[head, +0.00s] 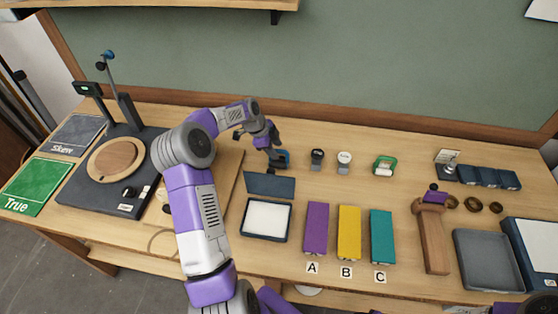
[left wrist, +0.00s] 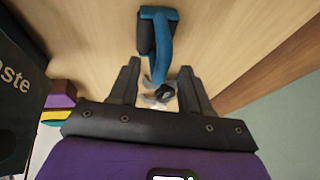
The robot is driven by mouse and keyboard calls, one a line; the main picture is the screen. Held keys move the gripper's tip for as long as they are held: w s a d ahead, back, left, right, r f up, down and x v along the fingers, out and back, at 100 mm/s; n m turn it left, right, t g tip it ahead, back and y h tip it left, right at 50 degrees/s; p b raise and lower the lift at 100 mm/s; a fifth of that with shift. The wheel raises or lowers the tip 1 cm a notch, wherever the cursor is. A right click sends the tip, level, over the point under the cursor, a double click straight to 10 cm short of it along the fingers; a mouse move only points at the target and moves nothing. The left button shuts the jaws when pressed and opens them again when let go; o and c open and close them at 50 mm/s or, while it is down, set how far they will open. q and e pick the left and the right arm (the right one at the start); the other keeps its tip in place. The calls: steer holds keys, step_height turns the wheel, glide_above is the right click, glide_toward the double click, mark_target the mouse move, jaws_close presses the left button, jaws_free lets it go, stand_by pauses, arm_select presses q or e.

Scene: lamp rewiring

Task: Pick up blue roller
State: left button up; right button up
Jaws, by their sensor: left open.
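The blue roller (head: 284,159) stands on the wooden table behind the dark open lid. In the left wrist view the blue roller (left wrist: 160,45) shows a blue frame and a dark cylinder, with its narrow part running down between my fingers. My left gripper (head: 272,153) is over the roller, with its jaws open. In the left wrist view the fingers of the left gripper (left wrist: 158,74) lie on either side of the roller's lower part, with gaps visible.
An open box with a white pad (head: 267,219) and a raised dark lid (head: 270,184) is in front of the roller. Purple (head: 316,228), yellow (head: 349,233) and teal (head: 381,237) blocks lie to its right. Two small capped items (head: 317,158) stand right of the roller.

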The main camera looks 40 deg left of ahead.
arm_select(q)
steer(key=x, duration=0.3)
steer(key=shift+w+a, duration=0.1)
jaws_close()
steer(key=shift+r, duration=0.1)
step_height(320, 180, up, 18)
steer(key=p, duration=0.1)
stand_by(0.6)
